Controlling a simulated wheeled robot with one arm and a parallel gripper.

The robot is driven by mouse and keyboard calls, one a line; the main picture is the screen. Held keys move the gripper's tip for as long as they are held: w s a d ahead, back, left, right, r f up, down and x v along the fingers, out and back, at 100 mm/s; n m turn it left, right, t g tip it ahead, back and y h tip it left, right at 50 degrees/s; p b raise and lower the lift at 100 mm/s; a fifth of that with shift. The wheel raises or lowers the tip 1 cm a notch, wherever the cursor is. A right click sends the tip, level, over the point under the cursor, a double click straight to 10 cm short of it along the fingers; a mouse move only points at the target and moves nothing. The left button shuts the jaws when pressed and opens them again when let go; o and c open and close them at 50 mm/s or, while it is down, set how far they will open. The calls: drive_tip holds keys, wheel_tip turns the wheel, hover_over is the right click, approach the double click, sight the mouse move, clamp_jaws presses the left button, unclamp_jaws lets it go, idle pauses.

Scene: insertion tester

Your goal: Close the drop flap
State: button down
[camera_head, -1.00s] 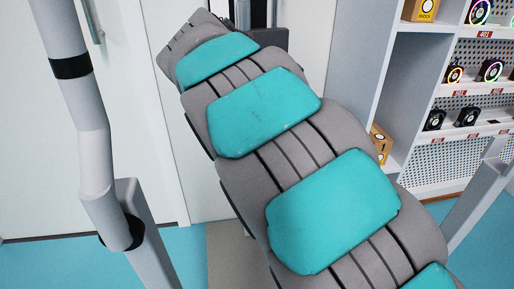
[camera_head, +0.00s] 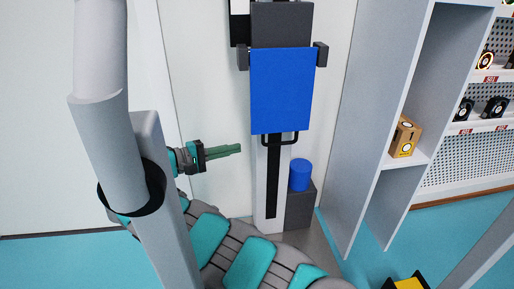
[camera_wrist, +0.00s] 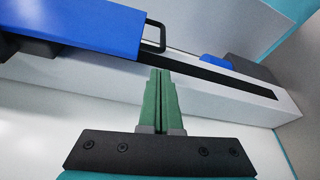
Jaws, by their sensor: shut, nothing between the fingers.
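The drop flap looks to be the blue panel (camera_head: 282,92) on the front of a pale upright column, hanging between two dark side brackets. Its black bar handle (camera_head: 281,139) sticks out at the lower edge. In the wrist view, the blue panel (camera_wrist: 85,28) lies at upper left and its handle (camera_wrist: 154,36) stands just beyond my fingertips. My gripper (camera_head: 239,149) has green fingers pressed together and empty. It is left of the handle and slightly lower, apart from it in the head view. In the wrist view, my gripper (camera_wrist: 160,72) points toward the column.
The pale column (camera_head: 261,195) has a long black slot below the flap. A blue cylinder (camera_head: 300,174) sits on a dark grey block (camera_head: 300,207) at its right foot. A grey shelf unit (camera_head: 372,120) with a small box (camera_head: 404,137) stands right. Blue floor lies between.

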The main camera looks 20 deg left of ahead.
drive_tip(key=x, duration=0.4)
drive_tip(key=b+x, duration=0.1)
drive_tip(key=x, duration=0.4)
drive_tip(key=shift+w+f+b, duration=0.25)
drive_tip(key=shift+w+b, duration=0.05)
drive_tip(key=shift+s, duration=0.1)
